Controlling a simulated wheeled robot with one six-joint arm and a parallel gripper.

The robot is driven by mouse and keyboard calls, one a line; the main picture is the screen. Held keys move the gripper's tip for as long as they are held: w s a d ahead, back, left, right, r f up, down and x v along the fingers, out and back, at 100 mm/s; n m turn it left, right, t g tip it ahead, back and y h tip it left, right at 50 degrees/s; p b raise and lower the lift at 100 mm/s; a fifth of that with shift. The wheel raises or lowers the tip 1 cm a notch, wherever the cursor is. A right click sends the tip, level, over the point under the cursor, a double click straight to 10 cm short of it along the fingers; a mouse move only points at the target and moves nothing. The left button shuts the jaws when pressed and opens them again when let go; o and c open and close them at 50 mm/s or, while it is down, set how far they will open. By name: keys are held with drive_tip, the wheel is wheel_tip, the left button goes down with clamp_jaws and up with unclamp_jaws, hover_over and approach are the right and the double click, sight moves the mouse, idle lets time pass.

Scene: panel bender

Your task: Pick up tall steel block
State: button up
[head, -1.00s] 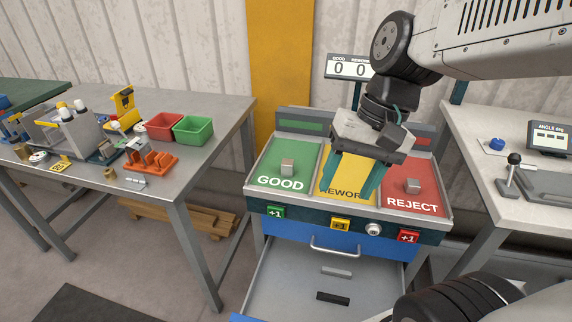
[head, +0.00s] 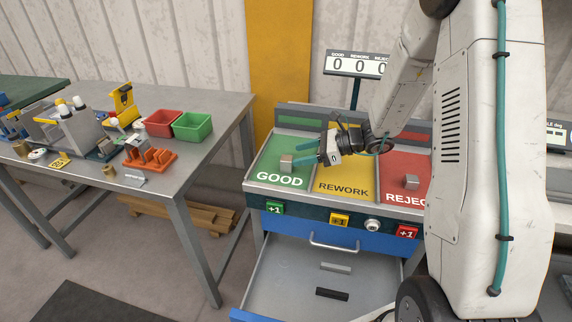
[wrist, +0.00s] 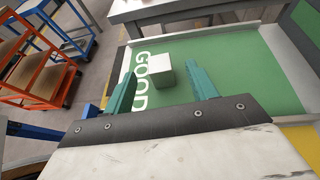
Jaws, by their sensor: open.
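A small upright grey steel block (head: 286,162) stands on the green GOOD panel (head: 265,172). A second grey block (head: 411,182) stands on the red REJECT panel (head: 395,164). It is hard to tell which is taller. My gripper (head: 308,154) is open and empty, with its teal fingers pointing left at the block on GOOD, close to its right side. In the wrist view the block (wrist: 148,75) shows between the two fingers (wrist: 160,78), nearer the left one. Whether the fingertips reach around it is unclear.
The yellow REWORK panel (head: 343,187) is bare. Below is an open drawer (head: 290,290) with a grey bar (head: 336,267) and a black bar (head: 332,293). A steel table (head: 205,90) with red and green bins stands at left. A counter display (head: 357,64) rises behind.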

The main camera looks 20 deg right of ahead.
sight(281, 161)
drive_tip(key=x, duration=0.7)
drive_tip(key=shift+a+f, duration=0.15)
drive_tip(key=shift+f, duration=0.25)
clamp_jaws()
